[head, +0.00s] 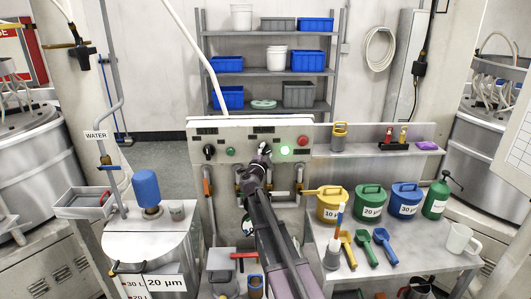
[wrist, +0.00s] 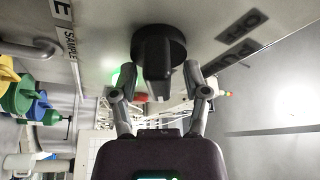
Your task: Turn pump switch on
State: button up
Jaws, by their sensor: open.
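The pump switch is a black rotary knob (wrist: 158,50) on the pale panel, large in the wrist view. Its raised grip points toward the bottom of that picture, toward my gripper. Part of a label beside it reads "OFF". My gripper (wrist: 158,78) is open, with one finger on each side of the knob's grip; I see gaps, and contact cannot be made out. In the head view my gripper (head: 264,153) is at the panel and mostly hides this knob. A green lamp (head: 285,150) glows just right of it.
The panel (head: 250,131) also bears a second black knob (head: 208,151), a dark green button (head: 230,152) and a red button (head: 303,141). Pipes with orange-handled valves run below. Coloured jugs (head: 369,202) stand on the right bench.

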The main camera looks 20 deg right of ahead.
jog(key=shift+n, duration=0.3)
jog(key=shift+n+t+y+b, duration=0.3)
jog(key=shift+n+t+b, duration=0.25)
jog(key=shift+n, duration=0.45)
jog(key=n+t+y+b, duration=0.1)
jog(key=n, duration=0.3)
jog(key=shift+t, duration=0.35)
jog(key=shift+a+r+n+t+y+b, duration=0.1)
jog(key=shift+n+t+y+b, duration=0.4)
jog(key=shift+n, duration=1.15)
jog(key=shift+a+f+n+t+y+p, duration=0.1)
jog(key=shift+n+t+y, duration=0.15)
jog(key=shift+n+y, duration=1)
jog(key=shift+r+n+t+y+b, duration=0.1)
jog(key=shift+n+t+y+b, duration=0.2)
jog(key=shift+n, duration=1.7)
jog(key=b+v, duration=0.5)
jog(key=v, duration=0.9)
jog(key=s+a+f+n+g+y, duration=0.1)
jog(key=s+a+f+g+y, duration=0.1)
jog(key=f, duration=0.6)
jog(key=s+a+f+n+g+y, duration=0.2)
jog(key=a+f+g+y, duration=0.2)
jog(key=f, duration=0.5)
jog(key=shift+s+a+f+n+g+y+b, duration=0.2)
jog(key=shift+a+n+g+y+b, duration=0.2)
jog(key=shift+a+g, duration=1)
jog(key=shift+w+d+r+g, duration=0.1)
jog(key=shift+w+d+g, duration=0.05)
jog(key=shift+d+g, duration=0.2)
